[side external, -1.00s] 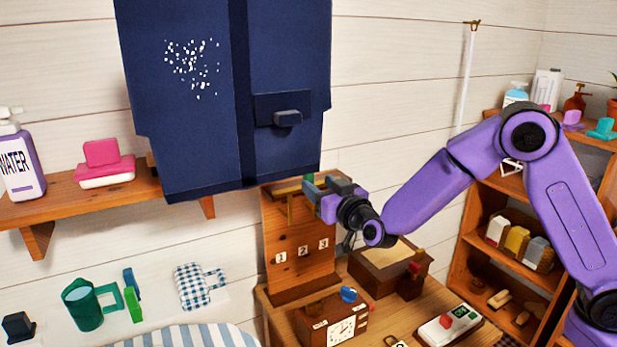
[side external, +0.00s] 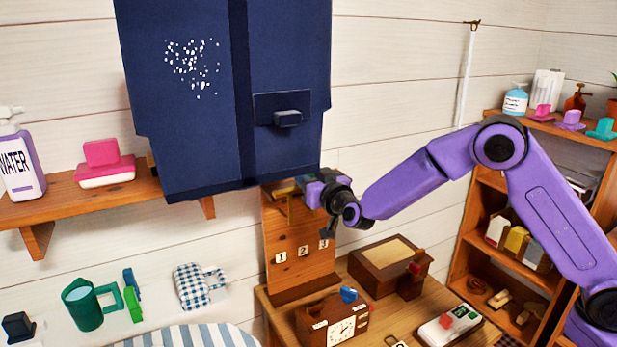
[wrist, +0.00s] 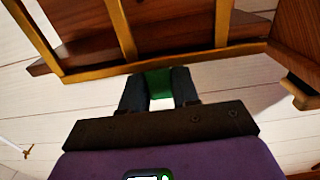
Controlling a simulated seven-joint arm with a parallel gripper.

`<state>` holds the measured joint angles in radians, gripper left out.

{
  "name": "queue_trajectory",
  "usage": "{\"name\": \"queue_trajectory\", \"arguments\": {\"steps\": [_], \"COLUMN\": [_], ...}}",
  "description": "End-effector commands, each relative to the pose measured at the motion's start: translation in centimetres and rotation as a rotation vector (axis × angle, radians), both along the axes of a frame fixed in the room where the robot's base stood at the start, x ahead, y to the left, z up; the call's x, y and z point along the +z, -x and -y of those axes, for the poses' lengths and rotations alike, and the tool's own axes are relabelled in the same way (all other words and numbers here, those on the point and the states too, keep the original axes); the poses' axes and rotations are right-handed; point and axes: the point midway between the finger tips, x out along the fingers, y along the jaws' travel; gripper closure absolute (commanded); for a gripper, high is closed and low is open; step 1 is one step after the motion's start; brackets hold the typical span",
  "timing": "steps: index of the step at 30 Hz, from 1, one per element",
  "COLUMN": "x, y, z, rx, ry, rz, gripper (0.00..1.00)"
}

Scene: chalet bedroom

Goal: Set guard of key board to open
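The key board (side external: 305,262) is an upright wooden panel with numbered tags 1, 2 and 3, standing at the back of the desk. Its guard is a brass-coloured frame (side external: 290,207) across the upper part, partly hidden by my gripper and the blue cabinet. In the wrist view the guard's brass bars (wrist: 122,30) cross the board's dark wood. A green tab (wrist: 158,84) sits at the frame's edge, between the dark fingers of my gripper (wrist: 159,88). The fingers appear to touch it on both sides. My gripper also shows at the board's upper right (side external: 302,186).
A dark blue cabinet (side external: 190,120) hangs just above my gripper. Below on the desk are a clock box (side external: 335,322), a wooden box (side external: 385,264) and a device with a red button (side external: 450,325). Wall space right of the board is clear.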

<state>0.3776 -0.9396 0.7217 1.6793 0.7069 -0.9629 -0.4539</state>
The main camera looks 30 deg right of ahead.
Motion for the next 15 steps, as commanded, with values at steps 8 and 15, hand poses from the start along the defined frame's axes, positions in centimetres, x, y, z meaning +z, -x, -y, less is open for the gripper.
{"name": "queue_trajectory", "arguments": {"steps": [8,15], "x": [0.0,0.0], "y": [0.0,0.0], "z": [0.5,3.6], "rx": [-0.001,-0.001], "ry": [0.001,0.000], "rz": [0.000,0.000], "gripper": [1.00,1.00]}}
